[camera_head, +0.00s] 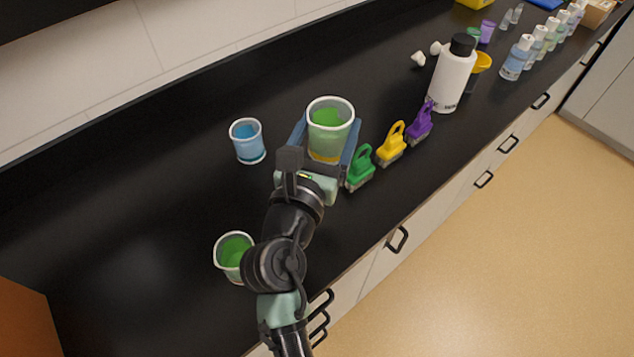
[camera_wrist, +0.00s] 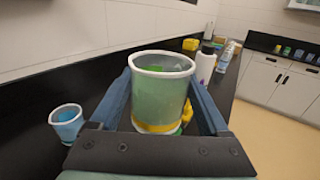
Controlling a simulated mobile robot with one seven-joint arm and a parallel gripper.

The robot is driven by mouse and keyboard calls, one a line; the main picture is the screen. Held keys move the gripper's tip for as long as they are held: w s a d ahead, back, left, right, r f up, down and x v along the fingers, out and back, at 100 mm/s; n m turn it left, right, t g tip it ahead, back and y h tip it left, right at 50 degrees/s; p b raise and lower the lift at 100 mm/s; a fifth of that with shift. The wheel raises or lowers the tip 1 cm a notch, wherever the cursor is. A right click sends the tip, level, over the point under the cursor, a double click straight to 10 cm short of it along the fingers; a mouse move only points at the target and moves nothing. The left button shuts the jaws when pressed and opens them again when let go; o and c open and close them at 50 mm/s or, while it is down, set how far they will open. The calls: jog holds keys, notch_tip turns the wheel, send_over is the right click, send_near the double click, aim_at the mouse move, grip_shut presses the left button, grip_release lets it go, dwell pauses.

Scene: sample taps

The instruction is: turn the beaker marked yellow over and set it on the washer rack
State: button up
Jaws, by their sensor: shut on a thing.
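The beaker marked yellow (camera_head: 331,128) is a clear cup with a pale rim, green contents and a yellow band near its base. My gripper (camera_head: 328,143) is shut on it, with a blue finger on each side. In the wrist view the same beaker (camera_wrist: 160,95) stands upright between the fingers (camera_wrist: 160,100), rim up, its yellow band low down. I cannot tell whether its base touches the counter. No washer rack can be made out in either view.
A beaker with blue contents (camera_head: 247,141) stands left, another with green contents (camera_head: 233,252) nearer. Green (camera_head: 360,168), yellow (camera_head: 391,145) and purple (camera_head: 420,122) brush-like tools stand close on the right. A white bottle (camera_head: 452,75) is behind them. The counter (camera_head: 130,190) is clear at left.

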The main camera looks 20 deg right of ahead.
jog(key=shift+w, duration=0.25)
jog(key=shift+s, duration=0.1)
jog(key=shift+s, duration=0.1)
notch_tip(320, 180, down, 18)
jog(key=b, duration=0.6)
jog(key=shift+r+b, duration=0.2)
jog(key=shift+b, duration=0.1)
jog(key=shift+f, duration=0.15)
jog(key=o, duration=1.3)
jog(key=shift+f+b, duration=0.1)
jog(key=shift+b, duration=0.3)
jog(key=v, duration=0.8)
jog(key=b+v, duration=0.1)
jog(key=v, duration=0.4)
jog(key=shift+w+a+f, duration=0.2)
jog(key=shift+f, duration=0.15)
